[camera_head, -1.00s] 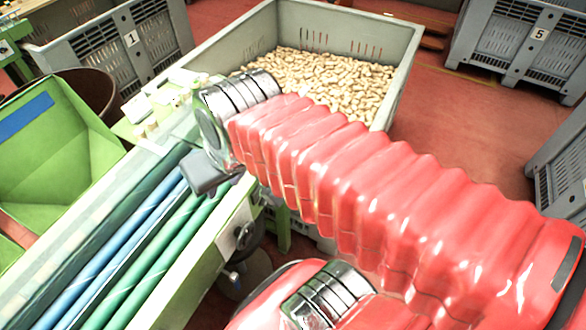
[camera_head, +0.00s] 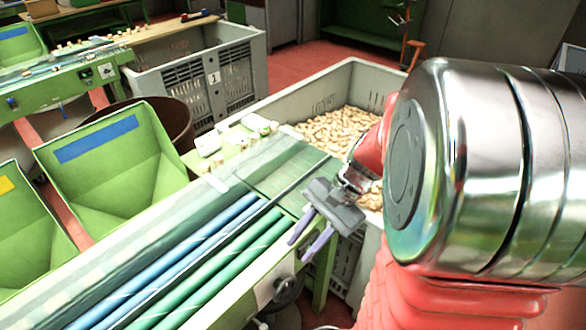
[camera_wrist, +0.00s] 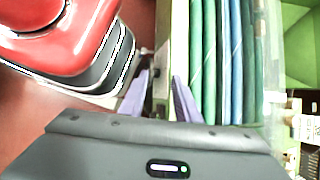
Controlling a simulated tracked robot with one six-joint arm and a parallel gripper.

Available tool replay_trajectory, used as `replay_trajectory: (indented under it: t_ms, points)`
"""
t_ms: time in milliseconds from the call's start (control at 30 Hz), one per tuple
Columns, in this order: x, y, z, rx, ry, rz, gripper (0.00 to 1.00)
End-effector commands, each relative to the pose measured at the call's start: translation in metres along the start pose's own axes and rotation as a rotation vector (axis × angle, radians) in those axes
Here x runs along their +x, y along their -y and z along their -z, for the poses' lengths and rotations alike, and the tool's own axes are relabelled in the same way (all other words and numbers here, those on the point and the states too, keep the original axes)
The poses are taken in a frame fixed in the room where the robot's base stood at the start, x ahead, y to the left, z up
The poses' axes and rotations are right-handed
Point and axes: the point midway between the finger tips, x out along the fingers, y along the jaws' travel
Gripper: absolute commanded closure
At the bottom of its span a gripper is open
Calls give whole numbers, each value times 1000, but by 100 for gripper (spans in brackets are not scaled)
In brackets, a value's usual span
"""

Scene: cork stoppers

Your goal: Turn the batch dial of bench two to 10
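My gripper (camera_head: 300,249) hangs beside the front edge of the near green bench (camera_head: 222,292), its two purple fingers pointing down and left. In the wrist view the fingers (camera_wrist: 158,98) stand apart with nothing held between them. A pale plate (camera_head: 268,291) is on the bench's front side, with a dark round part (camera_head: 288,289) by it. In the wrist view a pale plate (camera_wrist: 161,84) shows between the fingers. I cannot make out a batch dial, its numbers or its setting, and no bench number is readable.
A grey crate of corks (camera_head: 335,128) stands behind the gripper. Blue and green rollers (camera_head: 185,255) run along the bench. A green hopper (camera_head: 115,165) and brown tub (camera_head: 165,120) stand left. Crate 1 (camera_head: 232,72) and another green bench (camera_head: 65,88) are farther back.

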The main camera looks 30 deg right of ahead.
Motion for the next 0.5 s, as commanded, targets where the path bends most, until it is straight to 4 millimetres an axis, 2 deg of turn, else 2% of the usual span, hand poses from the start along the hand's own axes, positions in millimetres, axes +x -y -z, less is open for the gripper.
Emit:
replay_trajectory:
  t_ms: [500]
  points:
    - [8,-18,84,643,376,255,70]
